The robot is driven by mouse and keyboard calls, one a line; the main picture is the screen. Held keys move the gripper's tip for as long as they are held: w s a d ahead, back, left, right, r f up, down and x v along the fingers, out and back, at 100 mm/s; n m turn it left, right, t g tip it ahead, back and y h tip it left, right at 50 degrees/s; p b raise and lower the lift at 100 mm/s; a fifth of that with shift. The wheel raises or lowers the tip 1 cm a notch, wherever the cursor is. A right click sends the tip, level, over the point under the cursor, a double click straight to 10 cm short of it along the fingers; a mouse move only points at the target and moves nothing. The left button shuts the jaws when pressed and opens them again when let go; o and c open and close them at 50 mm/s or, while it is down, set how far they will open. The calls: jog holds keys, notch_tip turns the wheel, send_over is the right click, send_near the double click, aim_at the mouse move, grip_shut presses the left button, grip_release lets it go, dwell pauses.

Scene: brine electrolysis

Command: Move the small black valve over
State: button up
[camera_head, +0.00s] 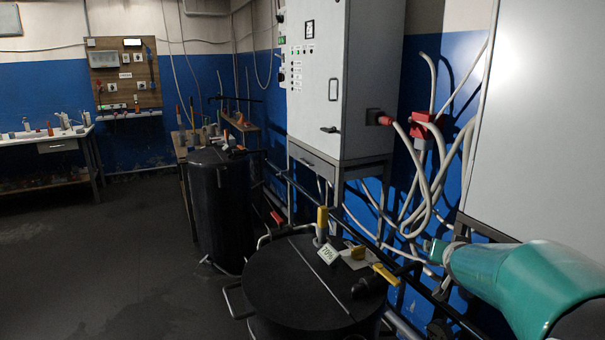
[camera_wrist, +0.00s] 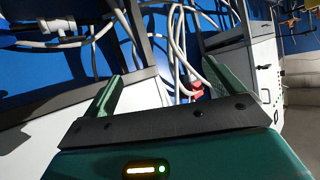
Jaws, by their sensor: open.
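A small black valve (camera_head: 368,284) lies on the right side of the lid of the near black barrel (camera_head: 290,290), close to a yellow handle (camera_head: 385,273). My gripper (camera_head: 436,250) is at the right, beside the barrel and higher than the valve, and does not touch it. In the wrist view my gripper (camera_wrist: 160,75) shows two green fingers spread apart with nothing between them. The valve cannot be made out in the wrist view.
A grey cabinet (camera_head: 340,90) and hanging cables (camera_head: 425,190) stand behind. A second black barrel (camera_head: 218,200) is farther left. Open floor (camera_head: 110,250) lies at the left.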

jog(key=s+a+r+n+g+y, duration=0.3)
jog(key=s+a+n+y, duration=0.1)
jog(key=s+a, duration=1.15)
jog(key=s+a+f+n+g, duration=0.1)
jog(key=s+a, duration=0.3)
jog(key=s, duration=0.4)
jog(key=s+a+f+g+y, duration=0.1)
jog(key=s+a+f+g, duration=0.1)
jog(key=s, duration=0.5)
jog(key=shift+s+a+f+n, duration=0.4)
jog(key=shift+a+f, duration=0.05)
jog(key=shift+a, duration=0.4)
jog(key=shift+d, duration=0.1)
